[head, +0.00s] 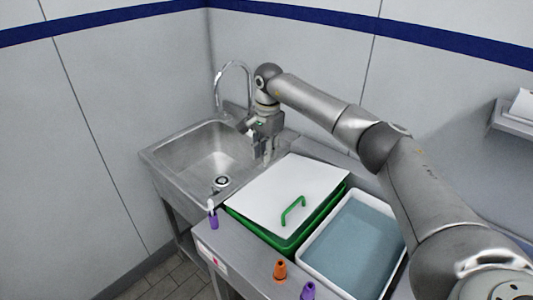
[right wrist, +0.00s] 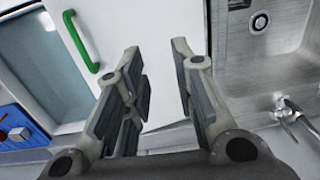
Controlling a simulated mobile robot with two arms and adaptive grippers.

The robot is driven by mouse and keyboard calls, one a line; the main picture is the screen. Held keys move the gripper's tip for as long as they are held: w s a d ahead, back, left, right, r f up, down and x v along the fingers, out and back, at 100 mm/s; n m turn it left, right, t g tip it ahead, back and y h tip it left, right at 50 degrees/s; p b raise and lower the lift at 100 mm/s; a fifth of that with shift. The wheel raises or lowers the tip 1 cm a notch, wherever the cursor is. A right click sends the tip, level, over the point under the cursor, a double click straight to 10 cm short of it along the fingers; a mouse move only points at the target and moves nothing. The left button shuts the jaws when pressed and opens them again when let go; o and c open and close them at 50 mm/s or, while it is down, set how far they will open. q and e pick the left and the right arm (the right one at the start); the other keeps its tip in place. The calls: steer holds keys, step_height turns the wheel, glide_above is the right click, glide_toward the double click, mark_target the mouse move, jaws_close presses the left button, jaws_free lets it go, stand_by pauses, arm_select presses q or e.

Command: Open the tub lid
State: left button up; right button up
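The green tub (head: 290,246) stands on the steel counter with its white lid (head: 285,190) lying over its top. A green bar handle (head: 293,210) stands on the lid near its front right side. My right gripper (head: 264,153) is beyond the lid's far left corner, beside the sink, away from the handle. In the right wrist view my right gripper (right wrist: 156,52) has its fingers apart with nothing between them. The white lid (right wrist: 130,22) and the green handle (right wrist: 80,42) show there, the handle left of the fingers. My left gripper is out of view.
A steel sink (head: 205,158) with a tall tap (head: 233,75) lies left of the tub. A white tray of bluish water (head: 355,245) is at its right. Purple-and-white (head: 213,216), orange (head: 280,270) and purple (head: 308,291) small items stand along the front edge.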

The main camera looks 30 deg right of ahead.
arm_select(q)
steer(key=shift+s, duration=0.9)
arm_select(e)
steer(key=s+d+r, duration=0.1)
steer(key=s+r, duration=0.2)
steer(key=r, duration=1)
steer(key=shift+d, duration=0.1)
